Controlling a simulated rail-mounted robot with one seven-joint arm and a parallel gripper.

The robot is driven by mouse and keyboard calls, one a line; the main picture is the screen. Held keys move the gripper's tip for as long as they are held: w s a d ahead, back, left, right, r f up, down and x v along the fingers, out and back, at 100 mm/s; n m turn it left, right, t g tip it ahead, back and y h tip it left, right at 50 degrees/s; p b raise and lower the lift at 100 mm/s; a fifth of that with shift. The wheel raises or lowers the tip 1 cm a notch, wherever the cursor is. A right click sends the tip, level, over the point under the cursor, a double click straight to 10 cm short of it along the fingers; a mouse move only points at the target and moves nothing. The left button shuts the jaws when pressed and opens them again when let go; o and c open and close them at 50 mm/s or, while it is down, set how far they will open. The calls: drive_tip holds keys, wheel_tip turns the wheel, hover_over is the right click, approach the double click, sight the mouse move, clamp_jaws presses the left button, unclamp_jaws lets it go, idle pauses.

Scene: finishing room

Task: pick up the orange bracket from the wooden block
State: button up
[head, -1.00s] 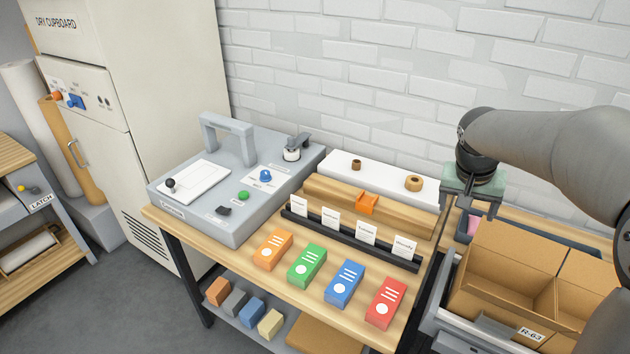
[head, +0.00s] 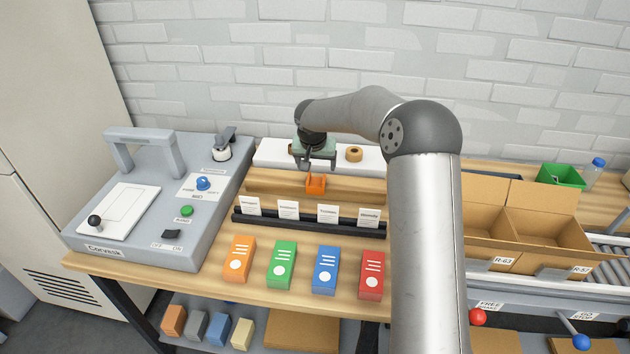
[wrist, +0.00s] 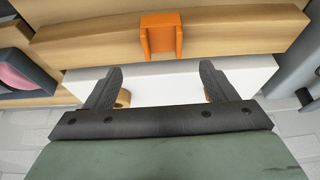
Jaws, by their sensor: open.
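The orange bracket (head: 316,184) sits on the long wooden block (head: 270,183) at the back of the bench. In the wrist view the bracket (wrist: 161,36) shows as a U shape on the wooden block (wrist: 85,41). My gripper (head: 317,167) is above and slightly behind the bracket in the head view. In the wrist view my gripper (wrist: 161,75) has its two fingers spread apart with nothing between them; the bracket lies beyond the fingertips, roughly centred between them.
A white board (head: 372,160) with a brown ring (head: 354,153) lies behind the block. A black card rack (head: 300,222) stands in front, then several coloured packs (head: 282,264). A grey machine (head: 170,205) is left; cardboard boxes (head: 545,235) are right.

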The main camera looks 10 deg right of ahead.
sight(316, 181)
drive_tip(key=p+x, duration=0.1)
drive_tip(key=x, duration=0.2)
drive_tip(key=p+x, duration=0.1)
drive_tip(key=x, duration=0.3)
drive_tip(key=shift+a+f, duration=0.2)
drive_tip(key=shift+f, duration=0.1)
drive_tip(key=c, duration=1.1)
